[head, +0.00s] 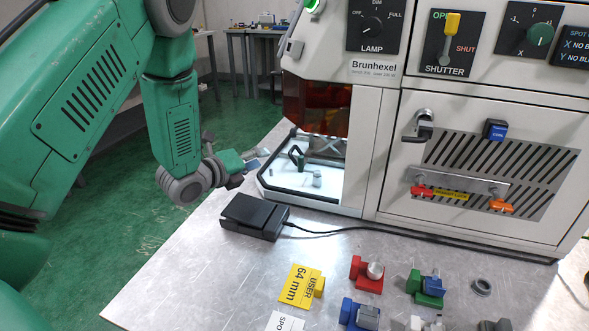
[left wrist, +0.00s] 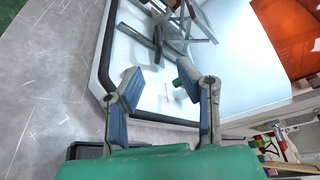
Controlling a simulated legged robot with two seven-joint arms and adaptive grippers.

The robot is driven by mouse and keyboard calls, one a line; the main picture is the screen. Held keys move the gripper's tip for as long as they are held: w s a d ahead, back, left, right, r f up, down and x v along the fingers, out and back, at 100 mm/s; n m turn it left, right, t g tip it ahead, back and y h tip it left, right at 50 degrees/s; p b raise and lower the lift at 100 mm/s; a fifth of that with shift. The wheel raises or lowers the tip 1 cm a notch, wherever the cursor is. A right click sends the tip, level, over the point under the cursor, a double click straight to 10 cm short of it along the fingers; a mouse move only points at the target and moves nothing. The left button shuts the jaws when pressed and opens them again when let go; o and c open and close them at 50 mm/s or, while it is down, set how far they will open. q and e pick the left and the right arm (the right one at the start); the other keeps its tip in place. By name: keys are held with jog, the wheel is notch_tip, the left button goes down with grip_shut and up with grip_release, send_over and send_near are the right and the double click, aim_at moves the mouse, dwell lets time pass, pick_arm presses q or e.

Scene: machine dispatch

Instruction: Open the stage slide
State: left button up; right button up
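The stage (head: 285,183) is a pale plate with a dark rim low in the machine's front left opening. A dark green-black handle (head: 297,157) and a small grey post (head: 317,180) stand on it. In the left wrist view the white plate (left wrist: 150,100) fills the middle, with dark and grey bars at its far part. My left gripper (head: 258,158) is just left of the opening. In the left wrist view its two blue-padded fingers (left wrist: 157,82) are apart and empty, over the plate's near edge. I cannot tell whether they touch anything. My right gripper is not in view.
A black box (head: 255,215) with a cable lies in front of the opening. Red (head: 368,275), green (head: 426,289) and blue parts and a yellow "64 mm" tag (head: 300,286) lie on the metal table. The front panel has a latch (head: 418,127). The table's left part is clear.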

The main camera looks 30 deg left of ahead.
aim_at(292, 151)
pick_arm(q)
jog(key=x, duration=0.8)
jog(key=b+x, duration=0.1)
jog(key=x, duration=0.3)
jog(key=shift+w+f, duration=0.25)
jog(key=shift+f, duration=0.15)
jog(key=shift+w+a+f, duration=0.1)
jog(key=shift+w+f, duration=0.1)
jog(key=shift+w, duration=0.5)
jog(key=shift+r, duration=0.1)
jog(key=shift+d, duration=0.25)
jog(key=shift+c, duration=0.8)
grip_shut()
